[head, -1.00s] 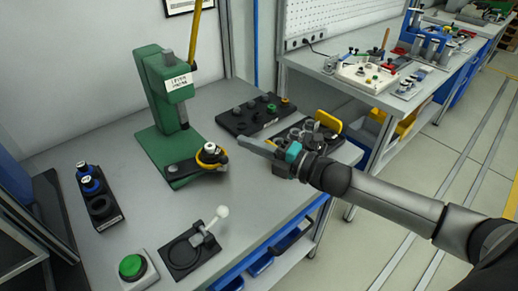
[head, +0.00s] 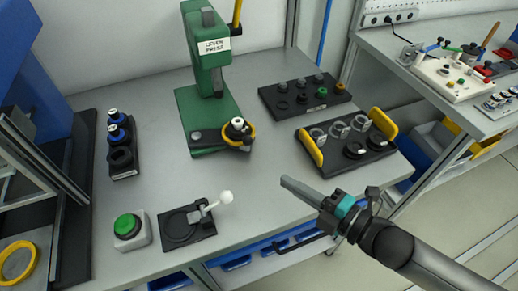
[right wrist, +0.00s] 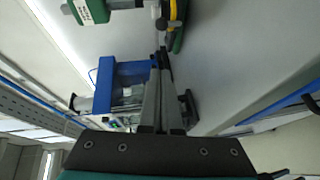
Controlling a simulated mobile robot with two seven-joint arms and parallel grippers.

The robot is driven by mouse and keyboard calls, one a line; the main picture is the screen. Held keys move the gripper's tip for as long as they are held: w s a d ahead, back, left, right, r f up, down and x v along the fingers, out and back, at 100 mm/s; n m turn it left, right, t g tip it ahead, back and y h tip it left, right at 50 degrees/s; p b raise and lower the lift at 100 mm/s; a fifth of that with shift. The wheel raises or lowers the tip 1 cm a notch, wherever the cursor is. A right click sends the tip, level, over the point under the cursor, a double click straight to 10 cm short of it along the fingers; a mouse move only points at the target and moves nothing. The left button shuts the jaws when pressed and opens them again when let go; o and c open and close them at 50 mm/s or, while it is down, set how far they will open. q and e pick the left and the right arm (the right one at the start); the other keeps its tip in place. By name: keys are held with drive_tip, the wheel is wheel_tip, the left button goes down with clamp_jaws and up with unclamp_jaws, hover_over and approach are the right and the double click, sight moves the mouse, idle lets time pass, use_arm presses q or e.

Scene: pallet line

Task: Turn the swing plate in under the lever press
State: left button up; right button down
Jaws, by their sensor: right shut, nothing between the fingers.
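The green lever press (head: 206,100) stands at the back of the bench. The swing plate (head: 222,136) sticks out to the right at the front of its base, clear of the press head. It carries a yellow ring (head: 250,136) with a black-and-white part (head: 237,127) in it. My right gripper (head: 285,182) is shut and empty, right of and in front of the plate, apart from it. In the right wrist view the shut fingers (right wrist: 161,55) point towards the yellow ring (right wrist: 173,12). My left gripper is not in view.
A black tray with yellow handles (head: 312,147) and a black parts block (head: 272,101) lie right of the press. A fixture with a white-knobbed lever (head: 188,226), a green button (head: 128,228) and a black holder (head: 122,160) stand left and front. Bare bench lies before the plate.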

drive_tip(key=b+x, duration=0.1)
drive_tip(key=x, duration=0.9)
drive_tip(key=shift+w, duration=0.25)
drive_tip(key=shift+w+d+f+b, duration=0.1)
drive_tip(key=shift+w+b, duration=0.05)
drive_tip(key=shift+w, duration=0.3)
drive_tip(key=shift+w+f+b, duration=0.1)
drive_tip(key=shift+w+b, duration=0.05)
drive_tip(key=shift+w, duration=0.35)
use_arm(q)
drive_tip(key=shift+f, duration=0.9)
use_arm(e)
drive_tip(key=shift+w+f, duration=0.15)
drive_tip(key=shift+w, duration=0.7)
drive_tip(key=shift+d, duration=0.15)
